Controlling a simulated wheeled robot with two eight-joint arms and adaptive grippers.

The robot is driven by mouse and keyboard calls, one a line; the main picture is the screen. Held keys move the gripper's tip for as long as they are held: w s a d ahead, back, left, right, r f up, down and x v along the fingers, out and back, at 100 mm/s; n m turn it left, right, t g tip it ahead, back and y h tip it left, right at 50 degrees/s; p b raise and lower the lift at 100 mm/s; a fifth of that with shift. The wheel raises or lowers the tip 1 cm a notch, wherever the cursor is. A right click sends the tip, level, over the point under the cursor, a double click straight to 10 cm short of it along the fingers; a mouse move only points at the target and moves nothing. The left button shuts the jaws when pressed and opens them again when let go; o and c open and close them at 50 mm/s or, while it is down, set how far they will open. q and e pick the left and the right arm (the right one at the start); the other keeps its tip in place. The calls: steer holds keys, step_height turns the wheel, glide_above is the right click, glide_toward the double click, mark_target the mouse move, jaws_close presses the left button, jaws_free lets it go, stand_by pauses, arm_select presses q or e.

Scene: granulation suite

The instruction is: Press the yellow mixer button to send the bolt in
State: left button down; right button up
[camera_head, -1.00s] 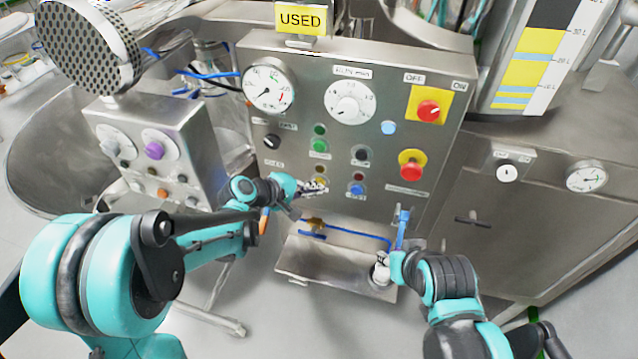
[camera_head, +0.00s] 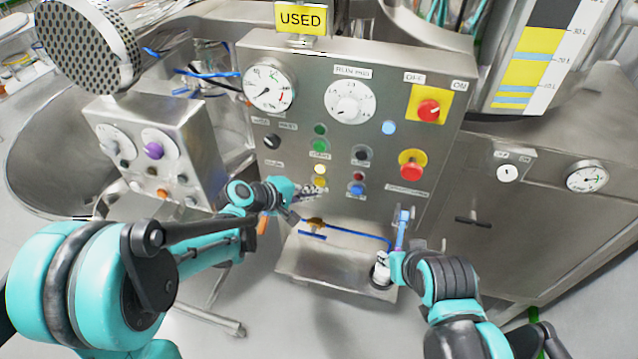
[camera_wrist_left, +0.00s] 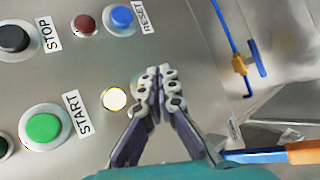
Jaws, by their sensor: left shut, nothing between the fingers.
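The yellow button (camera_head: 320,182) sits low on the steel control panel (camera_head: 440,130), left of a blue button (camera_head: 357,189). A small round lamp (camera_head: 319,169) just above it glows pale yellow; it shows bright white in the left wrist view (camera_wrist_left: 115,98). My left gripper (camera_head: 320,191) is shut and empty at the yellow button. In the left wrist view its closed fingertips (camera_wrist_left: 157,78) cover the button, so I cannot tell whether they touch it. My right gripper (camera_head: 387,264) is low by the steel tray (camera_head: 325,268), its fingers unclear. I cannot make out a bolt.
A green start button (camera_wrist_left: 44,127) and a blue reset button (camera_wrist_left: 121,17) flank the area. A red knob (camera_head: 411,170) is farther right. A blue tube with a brass fitting (camera_head: 316,223) runs below the panel. A smaller control box (camera_head: 160,150) stands left.

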stand_by(0.3)
arm_select(q)
steer(key=s, duration=0.1)
steer(key=s+a, duration=0.1)
steer(key=s, duration=0.2)
steer(key=shift+s+a, duration=0.3)
steer(key=shift+s, duration=0.05)
stand_by(1.9)
steer(key=s+a+r+m+y+b, duration=0.1)
steer(key=s+a+m+y+b, duration=0.1)
steer(key=s+a+m+y, duration=0.7)
steer(key=s+a, duration=0.7)
steer(key=s, duration=0.1)
steer(key=shift+a, duration=0.35)
steer(key=shift+s, duration=0.1)
stand_by(0.6)
